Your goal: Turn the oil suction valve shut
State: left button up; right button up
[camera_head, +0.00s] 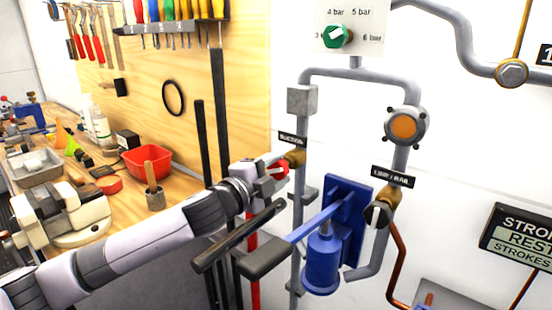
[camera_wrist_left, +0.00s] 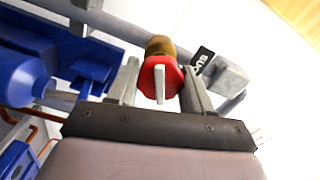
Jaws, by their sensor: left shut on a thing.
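The suction valve (camera_head: 281,168) has a red knob with a pale pointer bar and sits on a brass fitting on the grey pipe, below a black label reading SUCTION (camera_head: 292,139). In the left wrist view the red knob (camera_wrist_left: 171,73) faces me, and its pale bar runs up and down in the picture. My left gripper (camera_head: 272,172) is shut on the knob, with one finger on each side of it in the wrist view (camera_wrist_left: 160,84). The knob is partly hidden by the gripper in the head view. My right gripper is not in view.
A blue hand pump (camera_head: 323,262) with a dark-handled lever (camera_head: 265,254) stands just below and right of my left gripper. A second valve (camera_head: 378,213) is to its right. Dark upright bars (camera_head: 204,150) stand left of the pipe. A cluttered workbench (camera_head: 190,190) is at left.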

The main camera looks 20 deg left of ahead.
pick_arm(q)
jog(key=m+p, duration=0.1)
jog(key=m, duration=0.1)
jog(key=shift+m, duration=1.5)
jog(key=o, duration=1)
jog(key=shift+o, duration=0.2)
jog(key=b+v, duration=0.1)
jog(key=v, duration=0.6)
jog(key=shift+s, duration=0.1)
